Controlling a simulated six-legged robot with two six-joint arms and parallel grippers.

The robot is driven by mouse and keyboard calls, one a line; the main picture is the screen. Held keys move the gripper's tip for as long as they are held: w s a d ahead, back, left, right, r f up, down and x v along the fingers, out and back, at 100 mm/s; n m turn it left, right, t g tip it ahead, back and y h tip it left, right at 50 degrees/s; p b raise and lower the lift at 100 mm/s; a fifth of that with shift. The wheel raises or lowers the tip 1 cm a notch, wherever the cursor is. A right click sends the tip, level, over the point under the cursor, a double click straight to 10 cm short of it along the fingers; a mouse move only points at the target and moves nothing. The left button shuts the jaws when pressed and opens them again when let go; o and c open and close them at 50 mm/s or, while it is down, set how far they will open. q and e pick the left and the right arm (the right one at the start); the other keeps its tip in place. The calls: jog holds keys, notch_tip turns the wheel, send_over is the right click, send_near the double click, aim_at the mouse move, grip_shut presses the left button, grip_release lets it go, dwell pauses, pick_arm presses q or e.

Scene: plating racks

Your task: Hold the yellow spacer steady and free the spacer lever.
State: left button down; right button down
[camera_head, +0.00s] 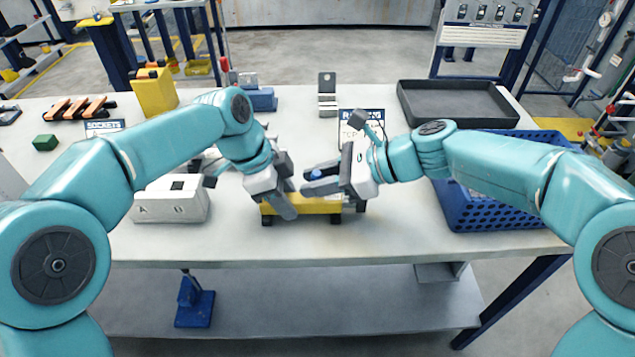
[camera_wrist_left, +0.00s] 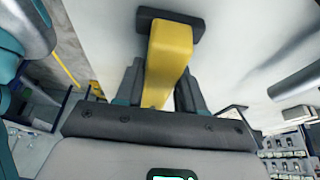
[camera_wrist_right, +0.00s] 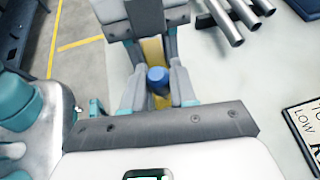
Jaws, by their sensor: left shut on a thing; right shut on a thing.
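The yellow spacer (camera_head: 318,206) lies on the near middle of the white table, with dark end pieces. My left gripper (camera_head: 285,200) is shut on its left part. In the left wrist view the yellow spacer (camera_wrist_left: 170,60) passes between the two fingers. The spacer lever shows as a blue knob (camera_head: 316,174) above the spacer. My right gripper (camera_head: 318,180) comes in from the right and is shut on this lever. In the right wrist view the blue knob (camera_wrist_right: 157,76) sits between the fingertips, with yellow behind it. The fingers hide most of the lever.
A pale box (camera_head: 172,205) stands left of the spacer and a blue perforated crate (camera_head: 480,212) stands right. A black tray (camera_head: 457,85) is at the back right. A yellow holder (camera_head: 153,93) and a green block (camera_head: 45,142) are at the back left. The table's front strip is clear.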

jog(key=shift+w+m+g, duration=0.2)
jog(key=shift+m+g, duration=0.1)
jog(key=shift+g, duration=0.1)
dwell(0.3)
jog(key=c, duration=1)
grip_release()
jog(key=v, duration=1.2)
jog(key=shift+r, duration=0.1)
